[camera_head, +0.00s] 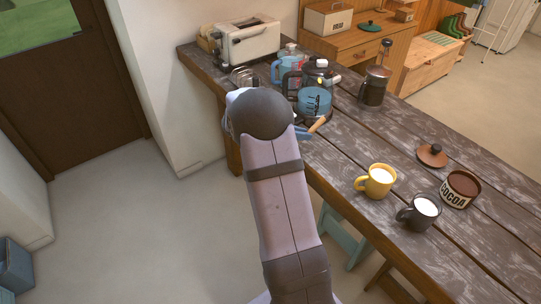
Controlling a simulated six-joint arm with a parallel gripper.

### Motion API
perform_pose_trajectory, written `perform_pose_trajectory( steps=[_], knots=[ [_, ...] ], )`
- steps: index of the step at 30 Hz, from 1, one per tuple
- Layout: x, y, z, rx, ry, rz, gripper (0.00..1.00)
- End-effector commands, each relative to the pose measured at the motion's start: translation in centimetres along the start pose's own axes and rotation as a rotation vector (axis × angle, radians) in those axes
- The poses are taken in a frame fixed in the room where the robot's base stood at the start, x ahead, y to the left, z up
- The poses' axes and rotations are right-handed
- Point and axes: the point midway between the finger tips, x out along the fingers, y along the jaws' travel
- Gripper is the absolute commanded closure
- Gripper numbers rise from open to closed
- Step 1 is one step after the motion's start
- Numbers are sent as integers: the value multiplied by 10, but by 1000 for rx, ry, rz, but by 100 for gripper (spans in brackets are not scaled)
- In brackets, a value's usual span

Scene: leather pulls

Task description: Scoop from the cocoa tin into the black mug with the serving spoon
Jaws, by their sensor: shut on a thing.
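The cocoa tin (460,190), labelled COCOA, stands open near the right end of the table, with brown powder inside. The black mug (419,213) stands close to its left, with something white inside. My arm's dark elbow hides most of my gripper. Blue gripper fingertips (302,132) seem to show just right of the elbow, by the table's front edge. They appear shut on a wooden handle, which I take for the serving spoon (317,125). The spoon's bowl is not clearly visible. My gripper is well left of the tin and mug.
A yellow mug (377,181) stands left of the black mug. A round brown lid (432,155) lies behind the tin. A French press (375,86), a coffee maker (315,92), a blue kettle (287,66) and a toaster (250,41) stand farther back. The middle of the table is fairly clear.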

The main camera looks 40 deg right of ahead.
Motion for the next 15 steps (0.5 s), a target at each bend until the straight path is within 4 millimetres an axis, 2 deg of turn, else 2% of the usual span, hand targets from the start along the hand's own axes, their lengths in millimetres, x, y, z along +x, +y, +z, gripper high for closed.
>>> perform_pose_trajectory(
  steps=[1,8,15],
  knots=[
    [9,-5,18,16,9,-14,100],
    [43,-31,84,52,54,-72,100],
    [86,-112,126,197,109,-281,100]
  ],
)
